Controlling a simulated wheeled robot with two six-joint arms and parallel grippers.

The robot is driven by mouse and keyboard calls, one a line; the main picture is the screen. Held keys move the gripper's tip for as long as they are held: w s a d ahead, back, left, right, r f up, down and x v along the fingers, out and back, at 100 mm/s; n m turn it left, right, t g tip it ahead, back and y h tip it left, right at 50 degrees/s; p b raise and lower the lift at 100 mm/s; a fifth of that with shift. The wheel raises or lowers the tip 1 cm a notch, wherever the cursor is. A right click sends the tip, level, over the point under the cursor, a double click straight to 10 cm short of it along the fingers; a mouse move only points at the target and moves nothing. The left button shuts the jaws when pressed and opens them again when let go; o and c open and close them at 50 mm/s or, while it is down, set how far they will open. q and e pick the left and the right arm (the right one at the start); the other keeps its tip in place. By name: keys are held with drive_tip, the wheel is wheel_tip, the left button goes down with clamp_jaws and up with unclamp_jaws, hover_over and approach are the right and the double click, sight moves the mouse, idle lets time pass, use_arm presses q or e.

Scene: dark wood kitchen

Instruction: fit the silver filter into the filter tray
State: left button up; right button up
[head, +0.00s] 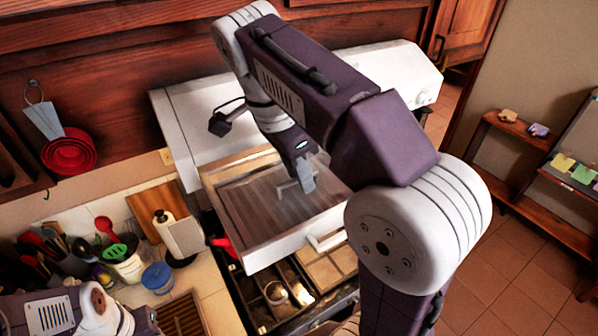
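The filter tray (289,246) is a pale, box-like tray pulled out from the front of a white appliance, with a white handle on its front face. A greyish, striped flat panel, which looks like the silver filter (252,212), lies inside the tray's rim. A small pale handle stands up near its right part. My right gripper (304,187) points down over the right part of the panel, at this small handle. One grey finger shows; whether it is shut on the handle cannot be told. My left arm shows at the lower left; its gripper is out of view.
The white appliance (186,104) stands behind the tray against the wood wall. Below the tray is an open drawer (262,306) with compartments and a round item. The counter at left holds utensils, a paper roll (184,238) and a blue-lidded jar (158,279). Floor is clear at right.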

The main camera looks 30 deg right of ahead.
sight(288, 184)
drive_tip(key=shift+w+a, duration=0.1)
drive_tip(key=shift+w, duration=0.1)
drive_tip(key=p+v, duration=0.3)
drive_tip(key=v, duration=0.4)
drive_tip(key=shift+s+a+r, duration=0.15)
drive_tip(key=shift+r, duration=0.1)
drive_tip(key=shift+s, duration=0.1)
